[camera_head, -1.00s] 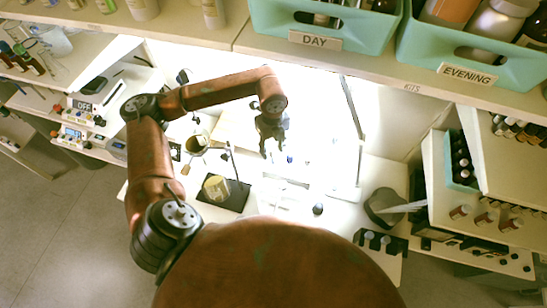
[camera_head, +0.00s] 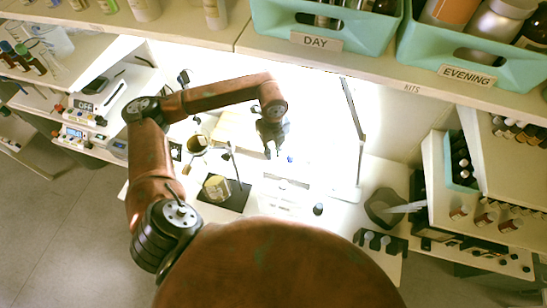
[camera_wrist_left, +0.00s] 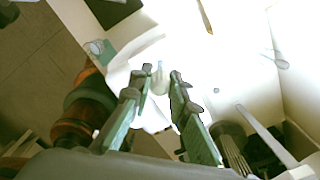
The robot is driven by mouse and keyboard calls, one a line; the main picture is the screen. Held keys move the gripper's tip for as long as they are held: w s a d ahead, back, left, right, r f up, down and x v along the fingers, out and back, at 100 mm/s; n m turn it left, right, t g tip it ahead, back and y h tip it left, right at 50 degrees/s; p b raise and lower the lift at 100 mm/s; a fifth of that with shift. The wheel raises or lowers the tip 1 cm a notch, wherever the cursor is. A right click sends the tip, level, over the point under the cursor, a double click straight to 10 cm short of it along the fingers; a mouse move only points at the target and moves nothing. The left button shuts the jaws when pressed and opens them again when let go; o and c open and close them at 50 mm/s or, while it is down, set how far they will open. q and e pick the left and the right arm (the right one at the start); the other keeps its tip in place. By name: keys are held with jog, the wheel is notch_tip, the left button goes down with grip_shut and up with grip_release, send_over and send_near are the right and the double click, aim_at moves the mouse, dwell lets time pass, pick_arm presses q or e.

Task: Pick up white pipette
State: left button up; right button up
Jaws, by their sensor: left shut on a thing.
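My left gripper (camera_head: 272,149) is over the brightly lit white worktop in the head view, pointing down. In the left wrist view, its two green-sided fingers (camera_wrist_left: 160,82) are close together around a slim pale object, the white pipette (camera_wrist_left: 160,72). The gripper is shut on it. The pipette's outline is washed out by glare, and I cannot tell whether its lower end touches the worktop. In the head view the pipette is too small and bright to make out. My right gripper is in neither view.
A black stand base (camera_head: 236,200) with a yellowish jar (camera_head: 216,188) stands left of the gripper. A grey container (camera_head: 383,208) and a dark bottle rack (camera_head: 380,240) stand to the right. A shelf with teal bins (camera_head: 325,30) overhangs the back.

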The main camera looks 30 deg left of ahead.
pick_arm(q)
jog(key=shift+r, duration=0.15)
notch_tip(320, 180, up, 10)
jog(key=shift+f+b, duration=0.1)
jog(key=shift+b, duration=0.85)
jog(key=shift+d, duration=0.1)
